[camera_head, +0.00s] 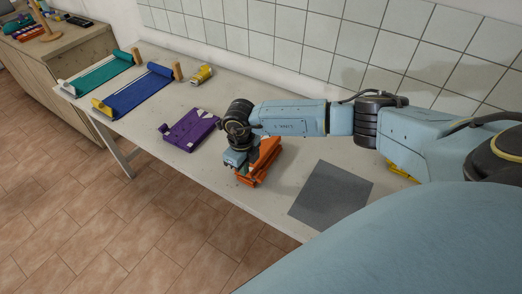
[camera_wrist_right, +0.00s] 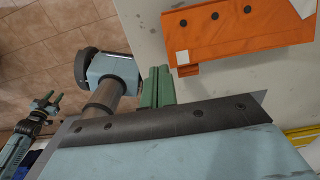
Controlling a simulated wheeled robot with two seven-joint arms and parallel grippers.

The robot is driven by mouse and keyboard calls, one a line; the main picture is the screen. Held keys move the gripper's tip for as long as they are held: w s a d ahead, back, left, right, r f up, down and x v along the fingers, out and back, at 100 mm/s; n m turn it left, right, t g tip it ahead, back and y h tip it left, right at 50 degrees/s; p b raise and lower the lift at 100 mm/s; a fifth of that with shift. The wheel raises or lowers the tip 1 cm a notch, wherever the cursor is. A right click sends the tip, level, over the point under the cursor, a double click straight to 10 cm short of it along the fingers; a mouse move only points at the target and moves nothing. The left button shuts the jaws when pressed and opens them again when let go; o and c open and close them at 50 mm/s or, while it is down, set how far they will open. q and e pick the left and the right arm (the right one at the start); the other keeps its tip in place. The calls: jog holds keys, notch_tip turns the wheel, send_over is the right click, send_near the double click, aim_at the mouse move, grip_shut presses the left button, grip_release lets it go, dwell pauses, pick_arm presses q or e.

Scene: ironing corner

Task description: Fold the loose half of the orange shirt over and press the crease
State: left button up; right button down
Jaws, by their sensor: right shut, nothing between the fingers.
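The orange shirt (camera_head: 268,152) lies on the table, partly hidden behind my right gripper in the head view. In the right wrist view the shirt (camera_wrist_right: 245,35) shows dark dots and a white square patch at its near left corner. My right gripper (camera_head: 241,176) is at the shirt's left end in the head view. Its green fingers (camera_wrist_right: 157,88) are shut and empty beside the shirt's edge; I cannot tell whether they touch it. What looks like my left gripper (camera_wrist_right: 47,104) shows small at the left of the wrist view, over the floor; its opening is unclear.
A grey square mat (camera_head: 331,194) lies right of the shirt. A folded purple shirt (camera_head: 189,128) lies to the left. Green (camera_head: 103,71) and blue (camera_head: 138,92) items and a yellow roll (camera_head: 202,74) are farther back. The tiled wall (camera_head: 290,40) bounds the table.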

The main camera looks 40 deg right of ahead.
jog(key=shift+s+d+f+b, duration=0.15)
jog(key=shift+s+f, duration=0.15)
jog(key=shift+f, duration=0.2)
jog(key=shift+s+d+f+b, duration=0.15)
jog(key=shift+s+f, duration=0.1)
jog(key=shift+f, duration=0.25)
pick_arm(q)
jog(key=shift+s+f, duration=0.45)
jog(key=shift+s, duration=0.3)
jog(key=shift+w+f, duration=0.1)
pick_arm(e)
jog(key=shift+f, duration=0.1)
pick_arm(q)
jog(key=shift+f+b, duration=0.25)
jog(key=shift+b, duration=0.1)
pick_arm(e)
jog(key=shift+s+f, duration=0.3)
jog(key=shift+f, duration=0.3)
pick_arm(q)
jog(key=shift+f+b, duration=0.3)
pick_arm(e)
jog(key=shift+f, duration=0.35)
pick_arm(q)
jog(key=shift+r, duration=0.15)
pick_arm(e)
jog(key=shift+r, duration=0.15)
